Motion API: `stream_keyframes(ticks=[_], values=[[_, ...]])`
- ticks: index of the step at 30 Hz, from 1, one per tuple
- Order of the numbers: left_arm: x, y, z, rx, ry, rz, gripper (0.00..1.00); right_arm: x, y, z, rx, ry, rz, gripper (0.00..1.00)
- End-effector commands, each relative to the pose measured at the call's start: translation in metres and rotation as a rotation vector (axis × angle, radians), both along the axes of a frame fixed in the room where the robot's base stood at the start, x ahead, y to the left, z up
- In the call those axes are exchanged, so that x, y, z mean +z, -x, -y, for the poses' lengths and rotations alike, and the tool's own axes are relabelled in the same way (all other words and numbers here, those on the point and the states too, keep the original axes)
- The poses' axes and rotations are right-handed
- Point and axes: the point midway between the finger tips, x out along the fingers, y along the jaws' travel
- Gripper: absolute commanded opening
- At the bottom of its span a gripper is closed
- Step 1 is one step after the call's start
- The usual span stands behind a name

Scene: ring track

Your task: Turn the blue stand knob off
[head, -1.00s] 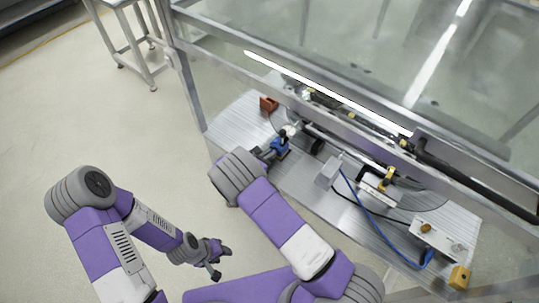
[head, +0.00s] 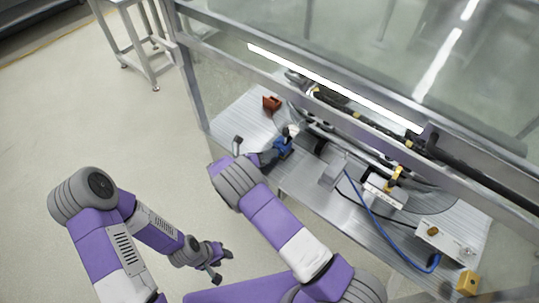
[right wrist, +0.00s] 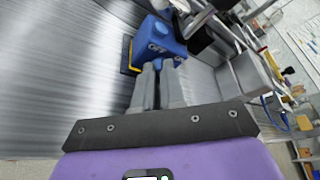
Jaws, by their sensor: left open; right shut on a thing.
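The blue stand (head: 283,147) is a small blue block on the silver plate, near the plate's left side. In the right wrist view the blue stand (right wrist: 160,40) has white "OFF" lettering on its faces. My right gripper (right wrist: 158,66) has its two grey fingers close together against the stand's near face, shut on the knob. The knob itself is mostly hidden between the fingertips, so its angle cannot be read. In the head view my right gripper (head: 271,156) reaches the stand from the left. My left gripper (head: 220,266) is open and empty, low over the floor.
A red-brown block (head: 271,104) sits behind the stand. Metal rails and a frame beam (head: 330,108) run close behind it. A control box (head: 445,238), blue cable (head: 385,226) and yellow block (head: 467,283) lie right.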

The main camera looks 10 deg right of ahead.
Motion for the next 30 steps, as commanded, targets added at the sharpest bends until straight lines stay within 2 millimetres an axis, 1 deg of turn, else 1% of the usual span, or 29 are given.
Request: stream_keyframes(ticks=[17, 18, 22, 23, 30], values=[[-0.0016, 0.0, 0.0, 0.0, 0.0, 0.0, 0.43, 0.0022, -0.0016, -0.0005, 0.003, 0.023, -0.02, 0.0], [-0.0016, 0.0, 0.0, 0.0, 0.0, 0.0, 0.43, 0.0022, -0.0016, -0.0005, 0.003, 0.023, -0.02, 0.14], [-0.0016, 0.0, 0.0, 0.0, 0.0, 0.0, 0.43, 0.0016, -0.0013, -0.0005, 0.003, 0.021, -0.021, 0.34], [-0.0017, 0.0, 0.0, 0.0, 0.0, 0.0, 0.43, 0.0014, -0.0012, -0.0005, 0.002, 0.021, -0.021, 0.35], [-0.0017, 0.0, 0.0, 0.0, 0.0, 0.0, 0.43, 0.0006, -0.0007, -0.0008, 0.003, 0.02, -0.023, 0.35]])
